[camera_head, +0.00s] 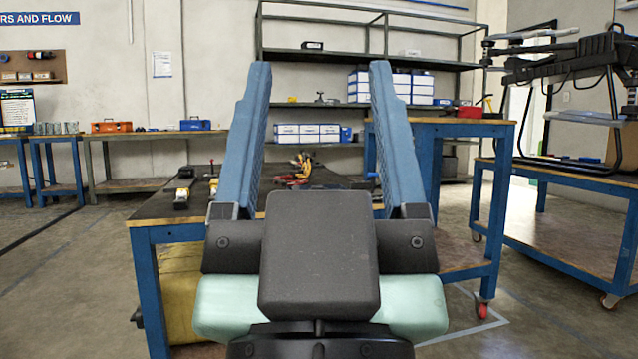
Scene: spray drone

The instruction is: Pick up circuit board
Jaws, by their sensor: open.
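My gripper (318,80) is large in the middle of the view. Its two blue fingers stand wide apart and point away from me, with nothing between them. Behind it is a blue-framed workbench (150,209) with a dark top. Red and yellow tools (298,172) lie on that bench, seen between the fingers, apart from my gripper. I cannot make out a circuit board; part of the bench top is hidden behind my gripper.
A yellow and black tool (183,187) lies on the bench's left part. A taller blue bench (430,135) stands right of it. A large drone (570,75) is on a wheeled table (560,215) at right. Shelves (370,57) line the back wall. Floor at left is clear.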

